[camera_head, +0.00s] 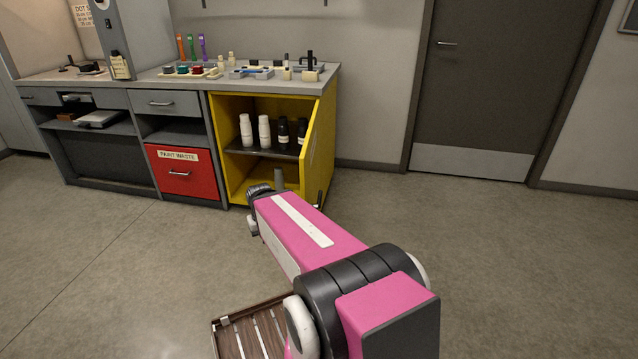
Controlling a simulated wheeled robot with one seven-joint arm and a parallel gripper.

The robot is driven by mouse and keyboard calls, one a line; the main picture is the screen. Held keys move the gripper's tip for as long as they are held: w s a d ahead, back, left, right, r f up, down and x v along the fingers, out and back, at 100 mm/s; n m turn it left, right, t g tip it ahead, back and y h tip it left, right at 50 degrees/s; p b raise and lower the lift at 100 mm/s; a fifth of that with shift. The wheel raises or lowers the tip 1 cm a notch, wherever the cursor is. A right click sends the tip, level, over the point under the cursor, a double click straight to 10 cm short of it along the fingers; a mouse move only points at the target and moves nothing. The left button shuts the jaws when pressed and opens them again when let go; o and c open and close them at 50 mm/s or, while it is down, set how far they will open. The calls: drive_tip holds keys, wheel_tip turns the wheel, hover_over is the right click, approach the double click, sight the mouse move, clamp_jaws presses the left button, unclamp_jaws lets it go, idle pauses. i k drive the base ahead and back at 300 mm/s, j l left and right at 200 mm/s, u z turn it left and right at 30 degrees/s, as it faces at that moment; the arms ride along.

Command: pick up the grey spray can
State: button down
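A yellow cabinet (223,150) stands open under the workbench. On its shelf (262,152) stand two white cans (246,131) and, to their right, black-looking cans (283,133). A grey upright cylinder (279,178) shows low in the compartment below the shelf; it may be the grey spray can, but its lower part is hidden behind my arm. My pink and black arm (318,238) reaches toward the cabinet. Its far end is in front of the lower compartment. I cannot make out my gripper's fingers, which are hidden by the arm.
The cabinet's yellow door (318,150) stands open on the right. A red paint waste drawer (182,174) is to the left. Bottles and small tools crowd the worktop (140,82). A slatted brown tray (250,335) is at the bottom. The floor to the right is clear.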

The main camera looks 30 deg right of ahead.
sight(279, 181)
drive_tip(key=i+j+z, duration=0.25)
drive_tip(key=j+z, duration=0.5)
drive_tip(key=j, duration=0.2)
drive_tip(key=i+j, duration=0.1)
drive_tip(key=j, duration=0.4)
drive_tip(key=i+j, duration=0.1)
drive_tip(key=j, duration=0.95)
drive_tip(key=i+j, duration=0.15)
drive_tip(key=j, duration=0.4)
drive_tip(key=i+j, duration=0.6)
drive_tip(key=i+l, duration=0.2)
drive_tip(key=i, duration=0.35)
drive_tip(key=i+l, duration=0.15)
drive_tip(key=i, duration=0.35)
drive_tip(key=z, duration=0.05)
